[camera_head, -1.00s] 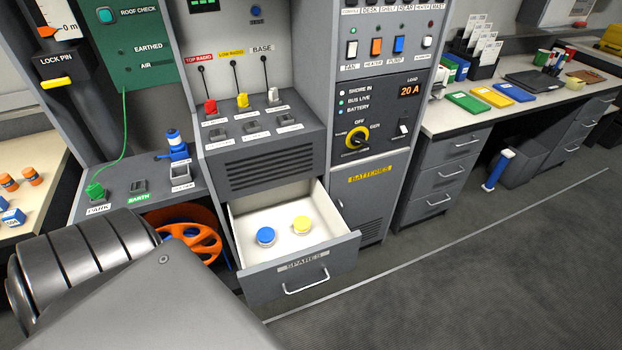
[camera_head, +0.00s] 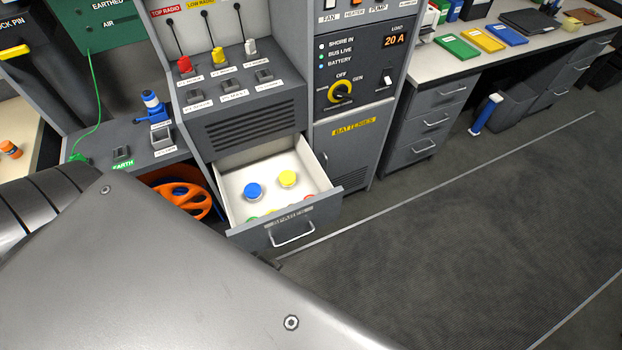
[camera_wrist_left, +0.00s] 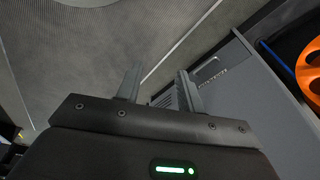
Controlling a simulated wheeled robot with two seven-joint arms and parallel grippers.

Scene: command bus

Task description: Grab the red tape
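The open spares drawer (camera_head: 236,190) holds a blue roll (camera_head: 253,191) and a yellow roll (camera_head: 287,178). Along its front wall, small slivers of more coloured rolls show, mostly hidden by that wall. My right gripper is in neither view.
An orange reel (camera_head: 182,200) sits in the opening left of the drawer and also shows in the left wrist view (camera_wrist_left: 312,70). The batteries cabinet (camera_head: 343,160) stands right of the drawer. The floor (camera_head: 450,250) in front is clear.

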